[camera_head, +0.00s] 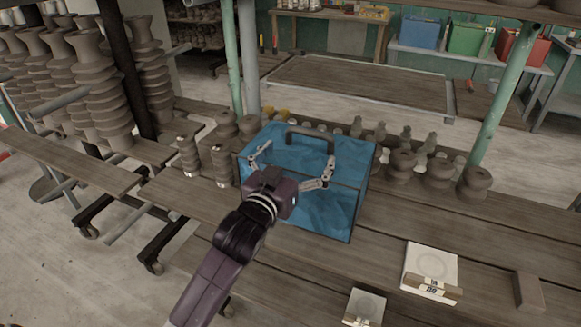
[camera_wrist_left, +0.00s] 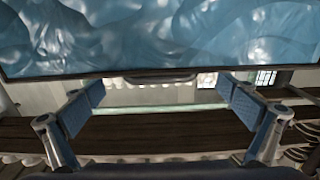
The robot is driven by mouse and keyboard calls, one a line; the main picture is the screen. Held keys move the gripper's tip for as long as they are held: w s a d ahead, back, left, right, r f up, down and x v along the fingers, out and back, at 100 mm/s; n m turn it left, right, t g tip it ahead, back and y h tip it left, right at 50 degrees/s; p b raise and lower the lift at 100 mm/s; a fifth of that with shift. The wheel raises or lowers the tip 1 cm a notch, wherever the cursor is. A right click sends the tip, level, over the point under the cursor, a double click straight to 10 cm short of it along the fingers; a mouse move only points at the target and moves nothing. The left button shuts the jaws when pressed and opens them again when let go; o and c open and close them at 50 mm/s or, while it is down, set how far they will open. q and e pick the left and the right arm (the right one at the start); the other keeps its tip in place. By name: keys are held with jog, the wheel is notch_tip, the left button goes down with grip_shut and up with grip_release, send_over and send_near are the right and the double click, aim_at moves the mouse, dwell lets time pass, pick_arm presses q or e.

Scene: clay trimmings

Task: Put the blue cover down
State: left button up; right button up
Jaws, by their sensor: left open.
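The blue cover (camera_head: 310,205) is a box-like, glossy shell with dark edges and a grey handle (camera_head: 312,138) on top. It appears to stand upright on the plank shelf. My left gripper (camera_head: 292,167) is open, its two fingers spread wide over the cover's top on the near side of the handle. It holds nothing. In the left wrist view the cover (camera_wrist_left: 160,35) fills the top, and the handle (camera_wrist_left: 160,77) shows beyond the open fingers of my left gripper (camera_wrist_left: 165,105). Whether a finger touches the cover I cannot tell. My right gripper is not in view.
Clay pieces (camera_head: 402,166) crowd the planks behind and right of the cover. Ribbed clay pieces (camera_head: 188,157) stand to its left. White slabs (camera_head: 430,267) and a small block (camera_head: 528,291) lie at the front right. Green posts (camera_head: 232,60) rise behind.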

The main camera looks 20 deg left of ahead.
pick_arm(q)
jog(key=s, duration=0.5)
jog(key=shift+s+a, duration=0.1)
jog(key=shift+s, duration=0.3)
